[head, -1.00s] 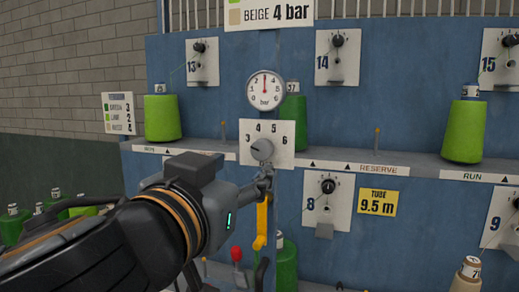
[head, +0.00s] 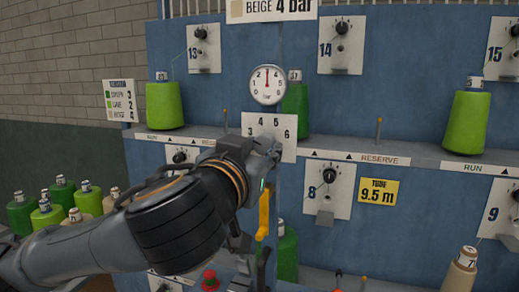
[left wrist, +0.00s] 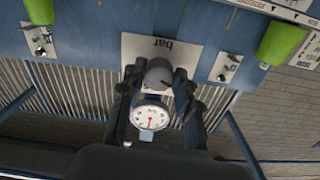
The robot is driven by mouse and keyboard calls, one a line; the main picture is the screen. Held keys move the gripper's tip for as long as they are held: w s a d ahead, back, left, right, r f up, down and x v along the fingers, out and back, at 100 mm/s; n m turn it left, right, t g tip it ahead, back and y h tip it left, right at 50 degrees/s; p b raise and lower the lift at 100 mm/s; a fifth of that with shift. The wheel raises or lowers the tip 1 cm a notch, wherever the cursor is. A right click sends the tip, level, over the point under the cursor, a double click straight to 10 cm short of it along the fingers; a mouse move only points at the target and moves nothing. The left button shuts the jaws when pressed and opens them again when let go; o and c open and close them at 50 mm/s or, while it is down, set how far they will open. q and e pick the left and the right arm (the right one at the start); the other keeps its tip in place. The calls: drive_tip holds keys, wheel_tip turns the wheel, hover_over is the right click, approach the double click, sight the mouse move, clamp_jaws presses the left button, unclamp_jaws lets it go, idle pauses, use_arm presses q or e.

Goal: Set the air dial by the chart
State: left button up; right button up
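The air dial's white plate (head: 289,143), numbered 3 to 6, is on the blue panel. My left gripper (head: 268,146) is in front of it and hides the knob in the head view. In the left wrist view the grey knob (left wrist: 159,74) sits between the two fingers of my left gripper (left wrist: 157,78). The fingers stand on either side of it; I cannot tell whether they touch it. The round gauge (head: 267,85) above has its red needle straight up. A sign (head: 272,8) reads BEIGE 4 bar. A small colour chart (head: 120,100) hangs at left. My right gripper is not in view.
A yellow lever (head: 264,212) hangs just below the plate. A green cone (head: 295,108) stands on the shelf beside the gauge. Lime cones (head: 164,105) stand farther along the shelf. A red knob (head: 210,281) is below my left arm.

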use_arm(q)
drive_tip(key=c, duration=0.4)
